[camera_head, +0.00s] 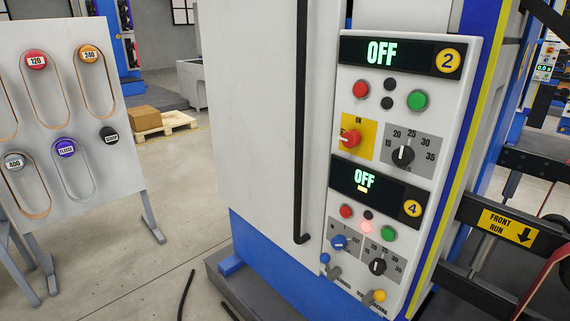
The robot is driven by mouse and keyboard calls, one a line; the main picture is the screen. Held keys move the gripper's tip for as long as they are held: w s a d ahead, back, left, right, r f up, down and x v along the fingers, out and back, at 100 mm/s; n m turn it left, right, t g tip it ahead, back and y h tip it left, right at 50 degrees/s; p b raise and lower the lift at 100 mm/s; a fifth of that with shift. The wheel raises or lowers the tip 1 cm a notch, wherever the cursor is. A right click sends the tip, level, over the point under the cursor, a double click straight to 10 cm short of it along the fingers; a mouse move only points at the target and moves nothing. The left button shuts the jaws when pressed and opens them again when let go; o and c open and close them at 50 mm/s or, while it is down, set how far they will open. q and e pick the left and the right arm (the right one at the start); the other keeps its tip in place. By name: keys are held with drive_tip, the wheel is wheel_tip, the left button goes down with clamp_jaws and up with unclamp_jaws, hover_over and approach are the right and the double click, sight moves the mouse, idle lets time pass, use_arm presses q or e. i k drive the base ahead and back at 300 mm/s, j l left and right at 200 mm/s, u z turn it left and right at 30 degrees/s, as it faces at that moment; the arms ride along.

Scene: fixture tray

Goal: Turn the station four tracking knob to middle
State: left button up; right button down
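The control panel (455,120) stands right of centre. Its lower part is station four, with a display (364,180) reading OFF and a round yellow 4 badge (412,208). Below are a blue knob (338,242) on a grey scale plate and a black knob (377,267) with a numbered dial showing 25, 30 and 35. Lower still are a small blue knob (325,258), a grey lever-like knob (334,272) and a yellow knob (379,295) by the bottom edge. The lowest labels are too small to read, so I cannot tell which is the tracking knob. Neither gripper is in view.
Station two's controls, with a red-and-yellow switch (350,138) and black dial knob (402,155), sit above. A black vertical bar (300,130) runs left of the panel. A black FRONT RUN bar (508,226) juts out at right. A belt rack (70,110) stands left; floor between is mostly open.

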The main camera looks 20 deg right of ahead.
sight(338, 241)
drive_tip(key=z, duration=1.2)
